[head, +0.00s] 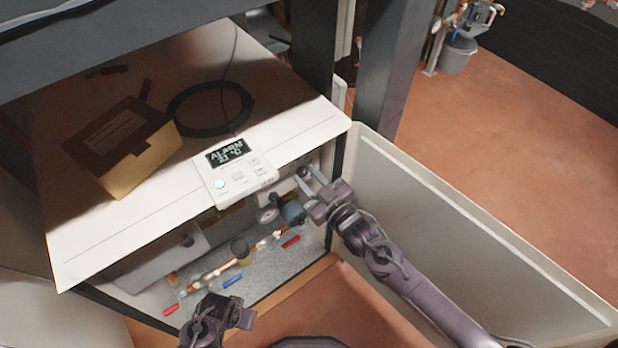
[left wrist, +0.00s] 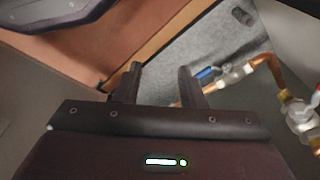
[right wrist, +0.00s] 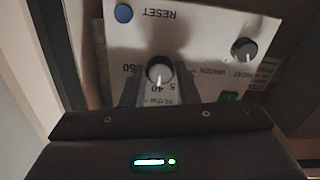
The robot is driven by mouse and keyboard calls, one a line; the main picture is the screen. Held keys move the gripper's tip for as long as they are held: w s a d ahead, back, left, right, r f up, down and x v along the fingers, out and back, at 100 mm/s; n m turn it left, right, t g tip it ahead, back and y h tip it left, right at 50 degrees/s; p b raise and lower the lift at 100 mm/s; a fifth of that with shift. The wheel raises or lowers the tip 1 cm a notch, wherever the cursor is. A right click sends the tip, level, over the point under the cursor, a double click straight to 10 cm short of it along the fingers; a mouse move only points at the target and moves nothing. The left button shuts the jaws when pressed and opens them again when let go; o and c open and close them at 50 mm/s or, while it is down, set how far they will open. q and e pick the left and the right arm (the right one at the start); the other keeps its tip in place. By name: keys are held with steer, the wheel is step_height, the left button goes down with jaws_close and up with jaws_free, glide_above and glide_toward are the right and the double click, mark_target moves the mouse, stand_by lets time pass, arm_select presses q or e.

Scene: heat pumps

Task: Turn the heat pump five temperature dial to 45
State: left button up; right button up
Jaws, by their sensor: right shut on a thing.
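In the right wrist view a dark round dial (right wrist: 160,70) sits on a white control panel (right wrist: 205,28), between the two fingertips of my right gripper (right wrist: 160,92). The gripper is shut on this dial. Its white pointer mark aims down in that view, near the printed 40; the nearby flow label is upside down and partly hidden. In the head view my right gripper (head: 312,182) reaches into the open cabinet under the white top. My left gripper (head: 240,318) is low at the cabinet front, and its fingers (left wrist: 158,85) stand apart and empty in the left wrist view.
A second knob (right wrist: 243,50) and a blue reset button (right wrist: 124,12) share the panel. Copper pipes (head: 215,272) run below; an open door (head: 470,215) stands right.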

steer(key=shift+m, duration=0.3)
steer(key=shift+r+m+p, duration=0.1)
steer(key=shift+m+p, duration=0.35)
steer(key=shift+m, duration=0.95)
steer(key=m+p, duration=0.1)
steer(key=m, duration=0.1)
steer(key=shift+m+p, duration=0.3)
steer(key=shift+m, duration=0.1)
arm_select(q)
steer(key=s+a+f, duration=0.2)
steer(key=s+f, duration=0.1)
steer(key=f, duration=0.3)
steer(key=shift+s+a+f, duration=0.2)
steer(key=shift+s+f, duration=0.05)
steer(key=shift+f, duration=0.1)
arm_select(e)
steer(key=shift+m, duration=0.8)
steer(key=o, duration=1)
steer(key=shift+c, duration=0.2)
